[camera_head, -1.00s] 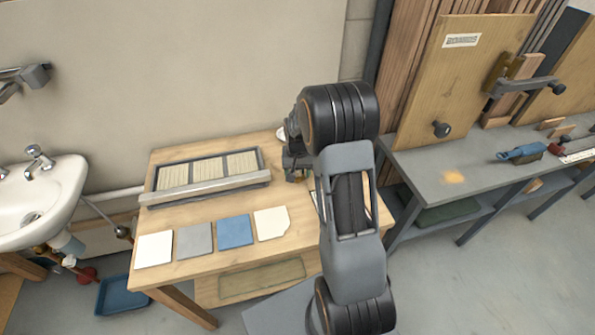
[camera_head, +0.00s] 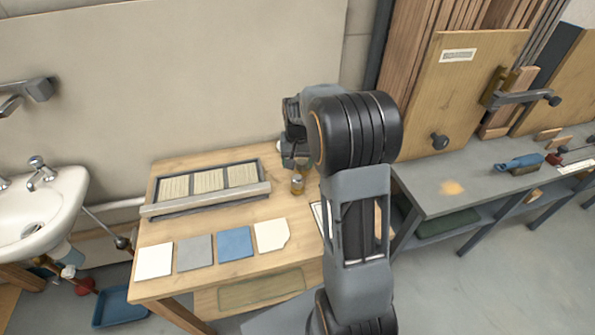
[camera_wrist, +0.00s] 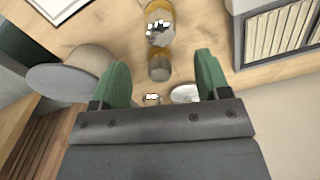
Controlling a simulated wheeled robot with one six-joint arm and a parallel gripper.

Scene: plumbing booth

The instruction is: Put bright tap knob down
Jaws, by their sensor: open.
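My gripper (camera_wrist: 162,78) is open, with its two green fingers apart and nothing held between them. In the wrist view, several small metal pieces stand on the wooden table beyond and between the fingers. One is a brass piece with a shiny chrome top (camera_wrist: 160,30). Nearer is a grey-topped brass piece (camera_wrist: 160,66). A small chrome piece (camera_wrist: 152,98) and a pale shiny disc (camera_wrist: 185,93) lie close to the gripper's base edge. I cannot tell for sure which is the bright tap knob. In the head view, an amber piece (camera_head: 298,183) stands below my wrist; my fingertips are hidden there.
The wooden table (camera_head: 200,285) bears a slatted grey tray (camera_head: 205,212) and several flat tiles (camera_head: 235,243). A sink (camera_head: 40,210) is at left. A grey workbench (camera_head: 450,195) is at right. A round grey-brown object (camera_wrist: 75,75) is left of my fingers.

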